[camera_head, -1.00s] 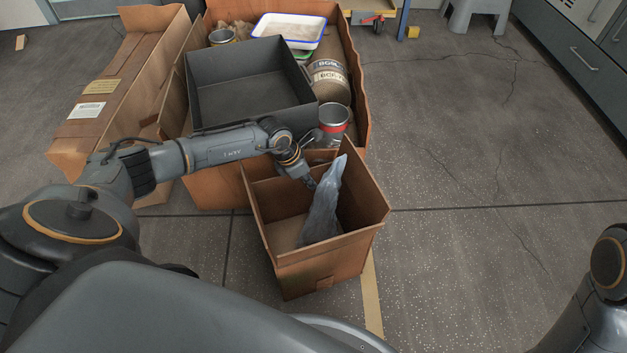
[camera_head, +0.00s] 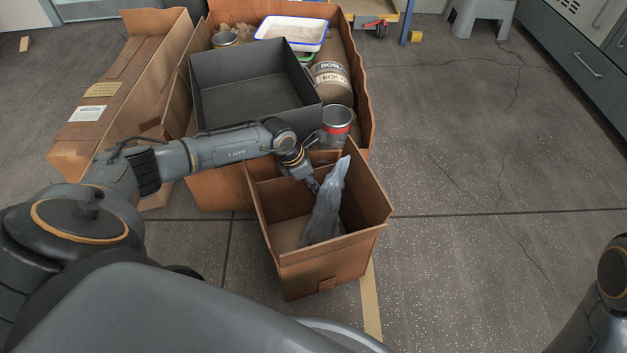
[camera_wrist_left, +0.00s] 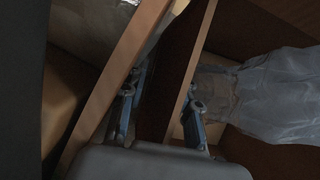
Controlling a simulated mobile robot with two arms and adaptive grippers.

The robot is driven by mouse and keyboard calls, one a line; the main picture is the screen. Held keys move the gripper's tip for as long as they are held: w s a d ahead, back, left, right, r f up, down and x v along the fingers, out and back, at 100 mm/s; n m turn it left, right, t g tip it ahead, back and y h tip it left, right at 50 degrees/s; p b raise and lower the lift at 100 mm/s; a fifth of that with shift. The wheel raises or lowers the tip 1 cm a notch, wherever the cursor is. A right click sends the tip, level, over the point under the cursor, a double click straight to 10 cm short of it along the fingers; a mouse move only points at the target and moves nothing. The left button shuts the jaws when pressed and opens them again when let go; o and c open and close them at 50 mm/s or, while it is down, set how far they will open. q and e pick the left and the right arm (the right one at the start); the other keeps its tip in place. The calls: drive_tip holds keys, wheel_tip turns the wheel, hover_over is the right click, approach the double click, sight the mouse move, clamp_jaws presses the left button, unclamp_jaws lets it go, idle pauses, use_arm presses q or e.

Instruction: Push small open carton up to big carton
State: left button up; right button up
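The small open carton (camera_head: 325,272) stands on the floor in front of the big carton (camera_head: 222,190), close to its front right corner. A grey-blue plastic bag (camera_head: 325,215) rises inside the small carton and also shows in the left wrist view (camera_wrist_left: 280,95). My left gripper (camera_head: 313,186) reaches down at the small carton's far side, beside the bag. In the left wrist view its two fingers (camera_wrist_left: 160,112) are apart, near cardboard edges. Whether they touch cardboard is unclear. My right gripper is out of view.
The big carton holds a dark grey bin (camera_head: 250,100), a white tray (camera_head: 292,30), a labelled roll-like container (camera_head: 330,80) and a can (camera_head: 336,122). A long carton (camera_head: 125,85) stands at left. Cabinets (camera_head: 585,60) line the right; the floor at right is clear.

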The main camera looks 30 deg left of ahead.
use_arm(q)
drive_tip(key=v, duration=0.8)
drive_tip(key=shift+a, duration=0.1)
idle(0.4)
